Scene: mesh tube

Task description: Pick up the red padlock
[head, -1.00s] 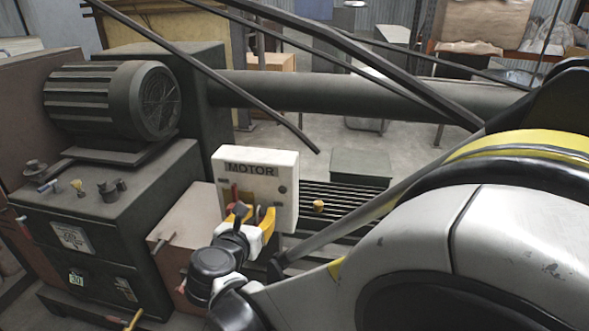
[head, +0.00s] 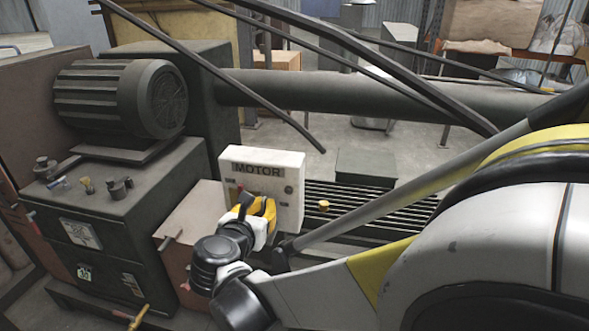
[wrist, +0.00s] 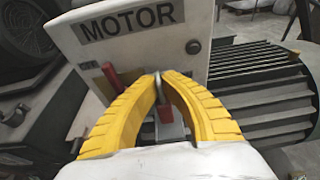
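The red padlock (wrist: 166,113) shows in the wrist view between my gripper's two yellow fingers, in front of the white MOTOR box. Its grey shackle (wrist: 158,84) rises between the fingertips. My gripper (wrist: 160,76) has its fingers drawn together on the shackle, with only a narrow gap there. The fingers partly hide the padlock. In the head view my gripper (head: 257,205) is right at the front of the MOTOR box (head: 262,170), and I cannot make out the padlock there.
A red lever (wrist: 112,77) stands on the box front, left of my fingers. A ribbed dark motor (head: 120,97) sits on a cabinet at the left. A slatted grille (head: 365,208) lies to the right of the box. Dark bars cross above.

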